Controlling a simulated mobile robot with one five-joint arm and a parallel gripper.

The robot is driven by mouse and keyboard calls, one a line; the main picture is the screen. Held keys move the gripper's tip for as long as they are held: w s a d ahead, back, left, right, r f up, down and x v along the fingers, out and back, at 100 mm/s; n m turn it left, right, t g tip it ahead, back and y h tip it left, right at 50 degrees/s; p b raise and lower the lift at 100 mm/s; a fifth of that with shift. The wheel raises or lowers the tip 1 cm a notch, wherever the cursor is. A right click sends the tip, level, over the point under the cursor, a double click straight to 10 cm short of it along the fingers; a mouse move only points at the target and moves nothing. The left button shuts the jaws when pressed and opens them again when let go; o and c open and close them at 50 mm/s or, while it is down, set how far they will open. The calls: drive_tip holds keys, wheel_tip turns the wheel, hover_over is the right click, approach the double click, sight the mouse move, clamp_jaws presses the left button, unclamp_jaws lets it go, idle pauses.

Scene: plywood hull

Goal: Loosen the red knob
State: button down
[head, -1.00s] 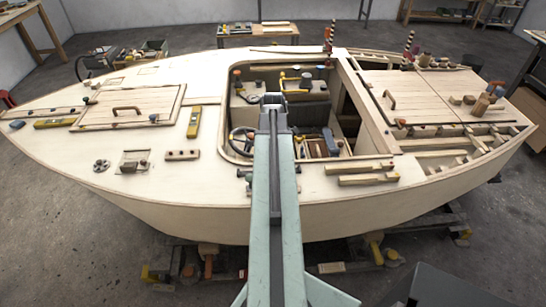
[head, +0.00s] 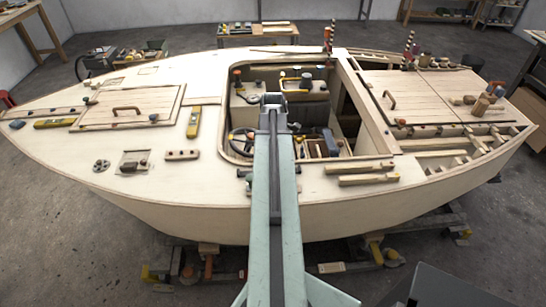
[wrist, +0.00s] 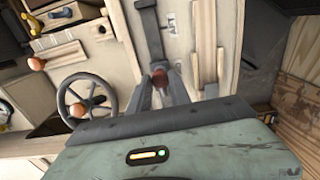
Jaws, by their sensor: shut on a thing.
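The red knob (wrist: 159,77) shows in the wrist view as a small dark red round shape between my fingertips. My gripper (wrist: 160,86) is shut on it, with one grey finger on each side. The fingers cover part of the knob, and its mount is hard to make out. In the head view my arm reaches over the cockpit of the plywood hull (head: 150,205). The knob and my fingers are hidden there behind my arm.
A wooden strip (wrist: 207,45) lies to the right. In the head view, a yellow level (head: 194,121) lies on the deck left of the cockpit.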

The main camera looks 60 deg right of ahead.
drive_tip(key=c, duration=1.2)
unclamp_jaws()
drive_tip(key=shift+f, duration=0.1)
wheel_tip(320, 180, up, 8)
drive_tip(key=p, duration=0.8)
